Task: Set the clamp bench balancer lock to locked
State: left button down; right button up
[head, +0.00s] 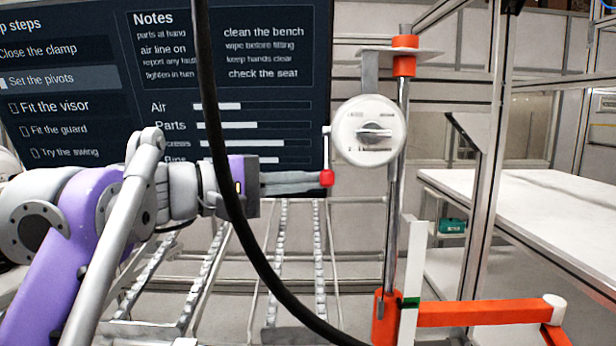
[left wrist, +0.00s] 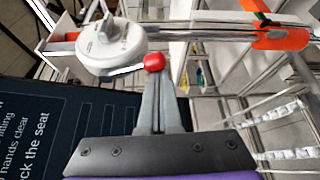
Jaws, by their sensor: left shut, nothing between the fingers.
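The balancer (head: 369,131) is a white round drum with a dial on its face, mounted beside a steel post. A thin lever (head: 327,145) hangs down at its left side and ends in a red knob (head: 326,177). My left gripper (head: 314,182) is shut with nothing between its fingers; its tips are right at the knob. In the left wrist view the red knob (left wrist: 154,62) sits just past the tips of the closed fingers (left wrist: 158,85), below the white drum (left wrist: 110,42). I cannot tell whether tips and knob touch. My right gripper is not in view.
A black hose (head: 240,215) hangs in front of my left arm. The post has an orange collar (head: 404,55) on top and an orange arm (head: 480,313) low at right. A dark notes screen (head: 260,130) stands behind. A white table (head: 540,215) is at right.

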pick_arm(q)
jog(key=s+r+n, duration=0.1)
jog(key=s+r, duration=0.3)
jog(key=s, duration=0.1)
jog(key=shift+r+y+p, duration=0.25)
jog(key=shift+y+p, duration=0.05)
dwell(0.4)
jog(key=shift+r, duration=0.15)
dwell(0.4)
